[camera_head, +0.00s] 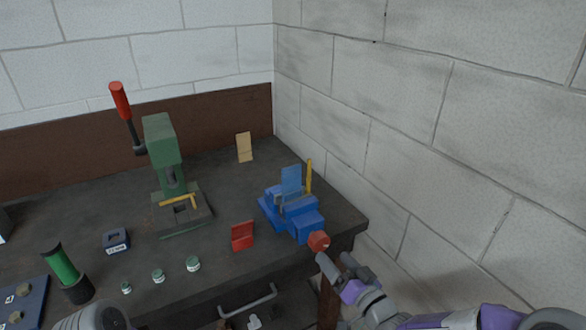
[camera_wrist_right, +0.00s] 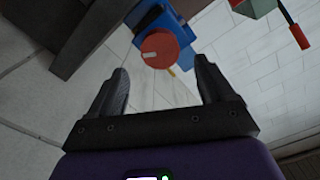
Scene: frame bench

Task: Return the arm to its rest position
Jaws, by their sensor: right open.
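My right gripper (camera_head: 345,268) is open and empty beside the right front corner of the workbench, close to the red knob (camera_head: 318,241) of the blue vise (camera_head: 290,212). In the right wrist view, its two fingers (camera_wrist_right: 162,88) are spread, with the red knob (camera_wrist_right: 160,48) beyond them and apart from them. The blue vise holds an upright blue plate (camera_head: 291,183), and a yellow strip (camera_head: 309,176) stands by it. A grey rounded part at the bottom left of the head view looks like my left arm; its gripper is not visible.
The dark bench (camera_head: 140,275) carries a green press (camera_head: 163,150) with a red-handled lever, a red bracket (camera_head: 243,235), a small dark blue block (camera_head: 116,240), several small round pieces and a green cylinder (camera_head: 62,265). A block wall (camera_head: 430,150) stands close on the right.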

